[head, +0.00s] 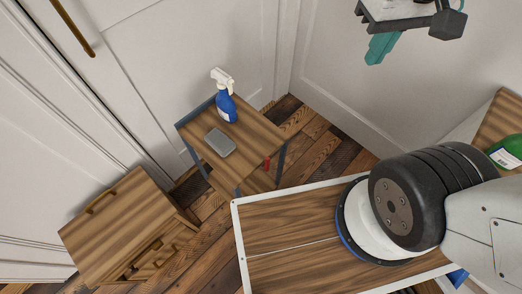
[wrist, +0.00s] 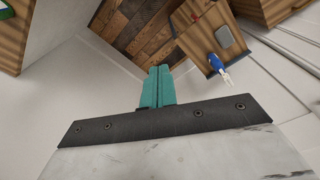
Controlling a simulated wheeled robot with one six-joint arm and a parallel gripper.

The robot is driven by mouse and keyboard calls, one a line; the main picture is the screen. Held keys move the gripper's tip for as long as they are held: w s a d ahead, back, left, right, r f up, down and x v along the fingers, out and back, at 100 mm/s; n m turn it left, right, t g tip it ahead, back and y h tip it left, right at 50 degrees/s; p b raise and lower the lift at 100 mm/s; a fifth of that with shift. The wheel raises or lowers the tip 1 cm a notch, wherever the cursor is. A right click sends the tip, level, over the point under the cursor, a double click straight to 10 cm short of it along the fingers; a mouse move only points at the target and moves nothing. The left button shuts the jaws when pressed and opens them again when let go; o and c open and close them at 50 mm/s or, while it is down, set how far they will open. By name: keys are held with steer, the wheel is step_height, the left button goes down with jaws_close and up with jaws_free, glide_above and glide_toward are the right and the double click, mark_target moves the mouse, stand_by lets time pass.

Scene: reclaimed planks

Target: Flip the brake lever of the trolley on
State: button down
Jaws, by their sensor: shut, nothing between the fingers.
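The trolley (head: 258,137) is a small stand with a wood top and blue-grey legs, near the white wall and door. A small red lever (head: 267,163) shows at its right side, below the top; its exact setting is too small to tell. In the wrist view the trolley (wrist: 200,52) is at upper right, with a red spot of the lever (wrist: 195,17) at its edge. My gripper (head: 380,50) has teal fingers, shut and empty, high up to the right of the trolley and well apart from it. The fingers also show in the wrist view (wrist: 158,86).
On the trolley stand a blue and white spray bottle (head: 226,104) and a grey box (head: 220,143). A wooden drawer cabinet (head: 115,227) is at lower left. A white-edged wooden surface (head: 290,222) lies in front. A green bottle (head: 508,150) is at right.

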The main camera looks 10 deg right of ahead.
steer(key=w+a+f+n+g, duration=0.2)
steer(key=w+a+f+n, duration=0.1)
steer(key=w+a+f, duration=0.9)
steer(key=w+a+f+n, duration=0.1)
steer(key=a+f, duration=0.3)
steer(key=f, duration=0.7)
steer(key=a+f+n+g+h, duration=0.1)
steer(key=a+f, duration=0.3)
steer(key=f, duration=0.8)
steer(key=shift+w+a+f+n+h, duration=0.2)
steer(key=shift+w+a+n+h, duration=0.15)
steer(key=shift+n, duration=0.25)
steer(key=shift+f, duration=0.1)
